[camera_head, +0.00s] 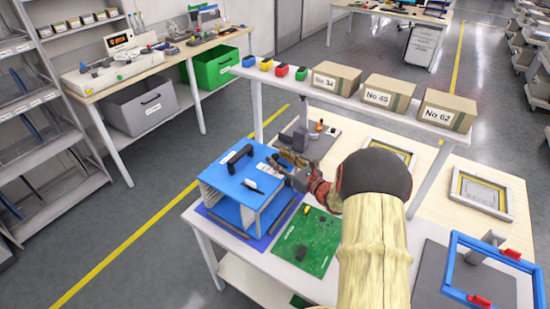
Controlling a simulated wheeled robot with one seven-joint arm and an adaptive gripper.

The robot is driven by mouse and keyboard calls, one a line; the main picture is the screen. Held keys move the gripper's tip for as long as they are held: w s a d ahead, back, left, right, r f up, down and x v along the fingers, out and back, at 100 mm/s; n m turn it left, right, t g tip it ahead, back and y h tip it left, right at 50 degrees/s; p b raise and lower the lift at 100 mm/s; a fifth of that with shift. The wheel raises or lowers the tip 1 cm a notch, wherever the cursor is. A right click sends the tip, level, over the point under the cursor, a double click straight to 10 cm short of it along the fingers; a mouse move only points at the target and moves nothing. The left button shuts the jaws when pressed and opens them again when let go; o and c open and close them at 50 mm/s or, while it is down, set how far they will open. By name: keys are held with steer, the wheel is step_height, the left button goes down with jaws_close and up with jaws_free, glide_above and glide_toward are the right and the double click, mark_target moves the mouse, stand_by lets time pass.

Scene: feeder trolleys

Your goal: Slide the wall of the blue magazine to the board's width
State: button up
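The blue magazine (226,172) stands on the left end of the white workbench, with a black handle (240,155) and a small black and white item (252,187) on its top plate. Its pale side walls (219,205) show under the top, and its inside is partly visible. The green circuit board (318,232) lies flat on the bench to the right of the magazine. My gripper (285,164) is at the magazine's far right top edge. Its fingers are small and partly hidden, so I cannot tell whether they touch the magazine or a wall, or are open.
A raised shelf with several boxes (388,92) and coloured bins (281,70) runs behind the bench. A blue frame (458,262) on a stand is at the lower right. A trayed frame (484,193) lies at the right. My arm covers the bench middle.

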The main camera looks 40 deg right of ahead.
steer(key=shift+w+a, duration=0.1)
steer(key=shift+w, duration=0.8)
steer(key=c, duration=0.3)
steer(key=c, duration=0.7)
jaws_close()
